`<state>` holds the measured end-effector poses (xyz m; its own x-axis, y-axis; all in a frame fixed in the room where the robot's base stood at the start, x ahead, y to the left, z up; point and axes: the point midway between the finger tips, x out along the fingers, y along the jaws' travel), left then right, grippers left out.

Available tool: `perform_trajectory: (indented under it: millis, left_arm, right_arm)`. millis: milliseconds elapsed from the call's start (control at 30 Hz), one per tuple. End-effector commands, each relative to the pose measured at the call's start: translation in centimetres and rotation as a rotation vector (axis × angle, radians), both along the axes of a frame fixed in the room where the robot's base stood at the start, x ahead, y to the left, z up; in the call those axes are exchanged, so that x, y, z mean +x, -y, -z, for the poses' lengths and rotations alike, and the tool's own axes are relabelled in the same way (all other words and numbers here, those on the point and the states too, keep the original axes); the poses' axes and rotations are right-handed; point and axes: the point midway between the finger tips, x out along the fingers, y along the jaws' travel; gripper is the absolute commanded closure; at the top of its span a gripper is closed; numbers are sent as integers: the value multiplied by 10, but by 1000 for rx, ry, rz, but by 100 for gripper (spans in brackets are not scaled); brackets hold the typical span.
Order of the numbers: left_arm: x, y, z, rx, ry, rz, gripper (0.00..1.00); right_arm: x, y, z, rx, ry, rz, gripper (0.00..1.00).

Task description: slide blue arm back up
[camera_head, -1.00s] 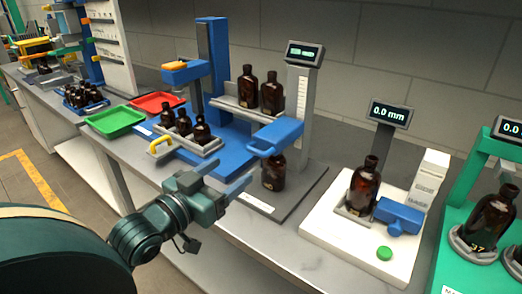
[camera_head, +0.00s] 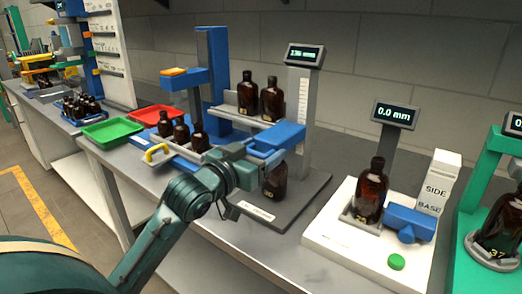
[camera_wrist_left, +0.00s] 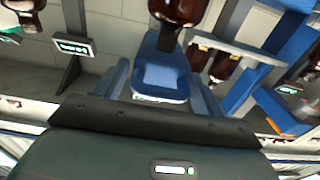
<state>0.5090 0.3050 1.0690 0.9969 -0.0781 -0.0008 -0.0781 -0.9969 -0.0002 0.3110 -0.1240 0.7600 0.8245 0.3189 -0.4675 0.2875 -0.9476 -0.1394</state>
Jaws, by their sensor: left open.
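The blue arm (camera_head: 280,137) sticks out from the grey column of a height gauge, above an amber bottle (camera_head: 275,182) standing on the gauge's base. My left gripper (camera_head: 262,160) is at the front end of the blue arm. Its jaws are open. My right gripper is in neither view.
The gauge's display (camera_head: 305,56) is lit above its column (camera_head: 302,95). Two bottles (camera_head: 260,97) stand on a grey shelf to the left. A white station (camera_head: 340,240) with a bottle and blue clamp stands to the right. Green (camera_head: 108,130) and red trays lie further left.

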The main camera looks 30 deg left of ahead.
Motion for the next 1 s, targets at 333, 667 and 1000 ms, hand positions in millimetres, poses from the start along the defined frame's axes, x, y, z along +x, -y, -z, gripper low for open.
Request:
perform_trajectory:
  millis: [333,667,1000]
  left_arm:
    - [5,1,0,1,1,0,31]
    - [4,1,0,0,0,2,58]
    - [4,2,0,-1,-1,4,79]
  right_arm:
    - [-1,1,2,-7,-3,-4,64]
    - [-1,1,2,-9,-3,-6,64]
    - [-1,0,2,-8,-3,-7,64]
